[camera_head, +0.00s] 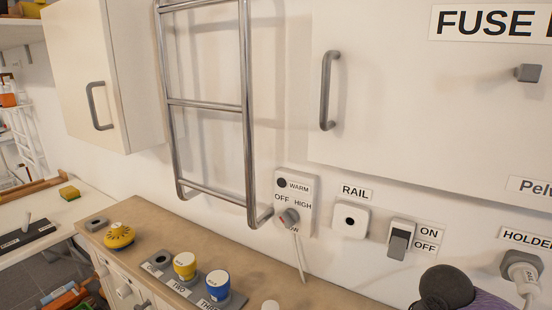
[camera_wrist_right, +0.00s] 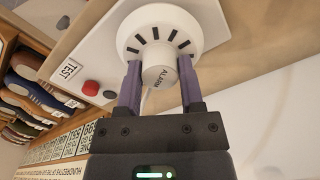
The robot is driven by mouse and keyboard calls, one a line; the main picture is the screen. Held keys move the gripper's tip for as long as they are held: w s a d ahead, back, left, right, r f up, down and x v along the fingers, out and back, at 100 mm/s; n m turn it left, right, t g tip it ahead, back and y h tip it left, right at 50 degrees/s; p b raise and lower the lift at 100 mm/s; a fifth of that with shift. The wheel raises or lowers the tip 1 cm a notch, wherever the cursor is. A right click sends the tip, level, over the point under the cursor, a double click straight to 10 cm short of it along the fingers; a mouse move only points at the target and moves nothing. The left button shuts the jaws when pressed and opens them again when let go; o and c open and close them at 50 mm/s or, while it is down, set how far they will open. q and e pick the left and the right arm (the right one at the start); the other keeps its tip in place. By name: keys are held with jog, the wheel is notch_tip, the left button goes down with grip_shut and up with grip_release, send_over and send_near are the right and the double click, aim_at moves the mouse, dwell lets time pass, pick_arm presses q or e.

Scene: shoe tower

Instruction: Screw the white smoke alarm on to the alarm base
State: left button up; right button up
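The white smoke alarm (camera_wrist_right: 160,28) is at the top of the right wrist view. It is a round disc with dark slots and a grip marked ALARM (camera_wrist_right: 159,77) standing out of its middle. My right gripper (camera_wrist_right: 159,62) has its two purple fingers on either side of this grip, apparently closed against it. The alarm is up against a pale panel (camera_wrist_right: 85,55). The alarm base is hidden behind the disc, so I cannot tell how they sit together. The head view does not show the alarm. My left gripper is in neither view.
The panel carries a TEST label (camera_wrist_right: 68,69), a red button (camera_wrist_right: 91,88) and a dark button. Shoes (camera_wrist_right: 35,91) lie on shelves at the left. In the head view, a wall ladder (camera_head: 206,105), switches and a worktop (camera_head: 142,237) line the wall.

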grip_shut()
jog(key=shift+s+f, duration=0.1)
jog(key=shift+f, duration=0.1)
jog(key=shift+f, duration=0.1)
dwell(0.4)
